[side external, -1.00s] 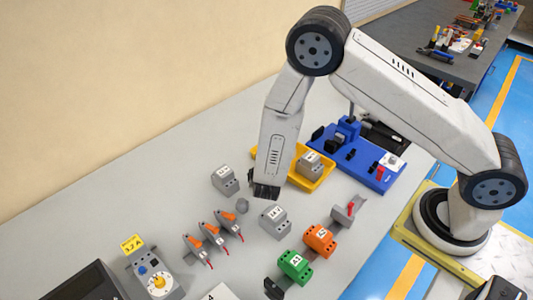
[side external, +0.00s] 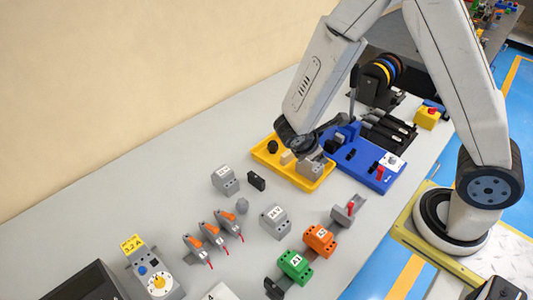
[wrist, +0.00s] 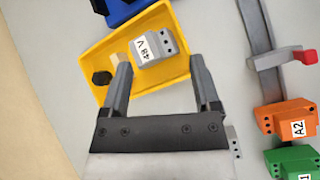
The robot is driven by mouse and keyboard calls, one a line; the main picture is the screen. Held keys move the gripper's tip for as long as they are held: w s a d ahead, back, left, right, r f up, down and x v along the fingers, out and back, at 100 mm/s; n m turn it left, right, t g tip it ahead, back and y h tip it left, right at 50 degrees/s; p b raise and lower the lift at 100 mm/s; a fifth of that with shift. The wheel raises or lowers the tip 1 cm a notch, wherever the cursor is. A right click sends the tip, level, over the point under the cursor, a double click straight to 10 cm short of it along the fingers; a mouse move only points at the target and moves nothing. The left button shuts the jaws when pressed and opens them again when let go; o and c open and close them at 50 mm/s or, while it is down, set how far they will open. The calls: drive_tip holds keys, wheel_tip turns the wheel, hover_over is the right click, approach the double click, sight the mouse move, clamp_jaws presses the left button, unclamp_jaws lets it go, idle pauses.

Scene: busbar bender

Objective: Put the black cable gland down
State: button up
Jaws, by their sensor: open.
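A small dark rounded piece, which looks like the black cable gland (side external: 272,146), sits in the far left part of the yellow tray (side external: 262,156). In the wrist view the gland (wrist: 102,78) lies near the tray's left wall, outside my left finger. My gripper (wrist: 160,68) is open over the tray, its fingers apart with nothing held between them. A grey 48 V module (wrist: 154,46) lies in the tray just beyond the fingertips. A beige block (wrist: 120,60) lies between gland and module. In the side view my gripper (side external: 303,150) partly hides the tray.
A black block (side external: 256,181) lies on the table beside a grey module (side external: 225,180). A blue fixture (side external: 365,165) adjoins the tray's right side. Orange (side external: 319,240) and green (side external: 294,266) modules stand nearer the front. Several orange-handled tools lie at front left. The back-left table is clear.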

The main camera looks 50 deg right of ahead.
drive_tip(key=s+a+r+m+t+y, duration=0.2)
drive_tip(key=s+a+r+m+y, duration=0.2)
drive_tip(key=m, duration=0.9)
wheel_tip(320, 180, up, 4)
drive_tip(key=y, duration=0.4)
drive_tip(key=shift+s+f+m, duration=0.2)
drive_tip(key=shift+s+m, duration=0.15)
drive_tip(key=shift+m, duration=0.05)
